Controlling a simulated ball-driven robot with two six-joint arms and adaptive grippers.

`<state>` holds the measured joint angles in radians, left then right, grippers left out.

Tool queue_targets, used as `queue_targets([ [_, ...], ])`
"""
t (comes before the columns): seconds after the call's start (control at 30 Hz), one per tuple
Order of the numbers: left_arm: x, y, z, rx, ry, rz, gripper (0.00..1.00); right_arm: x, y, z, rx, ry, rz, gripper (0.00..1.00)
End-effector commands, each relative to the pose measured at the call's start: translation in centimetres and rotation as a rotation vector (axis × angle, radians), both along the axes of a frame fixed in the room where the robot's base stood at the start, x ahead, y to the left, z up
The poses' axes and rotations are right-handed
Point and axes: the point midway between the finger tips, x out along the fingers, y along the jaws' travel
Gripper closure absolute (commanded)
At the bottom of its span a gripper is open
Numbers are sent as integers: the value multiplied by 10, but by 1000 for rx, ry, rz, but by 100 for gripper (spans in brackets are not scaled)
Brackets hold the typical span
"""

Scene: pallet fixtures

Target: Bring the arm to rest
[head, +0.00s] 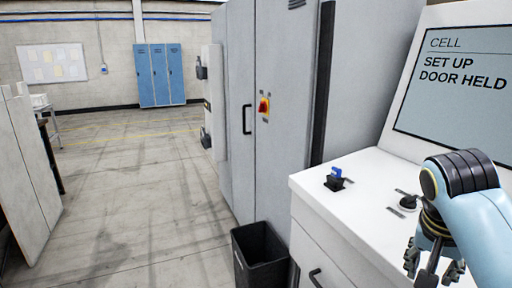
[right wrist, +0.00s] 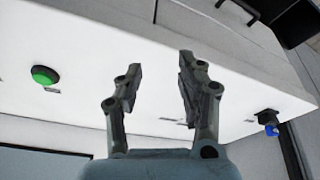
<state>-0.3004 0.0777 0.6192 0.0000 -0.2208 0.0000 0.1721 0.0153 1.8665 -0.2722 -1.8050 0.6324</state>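My right arm comes in at the right edge of the head view, bent over the white console (head: 355,205). My right gripper (head: 436,268) points down at the lower right, over the console. In the right wrist view its two fingers (right wrist: 158,75) stand apart with nothing between them. They appear clear of the console's white surface, which shows behind them. A blue key switch (head: 335,178) stands upright on the console, left of the gripper; it also shows in the right wrist view (right wrist: 268,122). My left gripper is not in view.
A black rotary switch (head: 407,203) sits beside my right arm. A screen (head: 455,90) reads "CELL SET UP DOOR HELD". A green button (right wrist: 45,75) shows in the wrist view. A grey cabinet (head: 283,100), black bin (head: 262,262) and blue lockers (head: 160,75) stand beyond.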

Motion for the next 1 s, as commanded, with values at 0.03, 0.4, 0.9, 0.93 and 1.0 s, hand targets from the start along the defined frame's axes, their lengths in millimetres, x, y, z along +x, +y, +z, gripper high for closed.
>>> queue_targets([
  [0.03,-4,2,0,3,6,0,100,-22,0,-11,-4,14,58,62],
  [0.4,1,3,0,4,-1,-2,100,-147,15,-31,-21,47,523,62],
  [0.9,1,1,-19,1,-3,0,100,-209,31,-68,-19,64,802,62],
  [0.93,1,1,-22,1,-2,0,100,-207,30,-77,-18,66,800,62],
  [1.0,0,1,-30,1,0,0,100,-205,28,-101,-15,72,797,62],
])
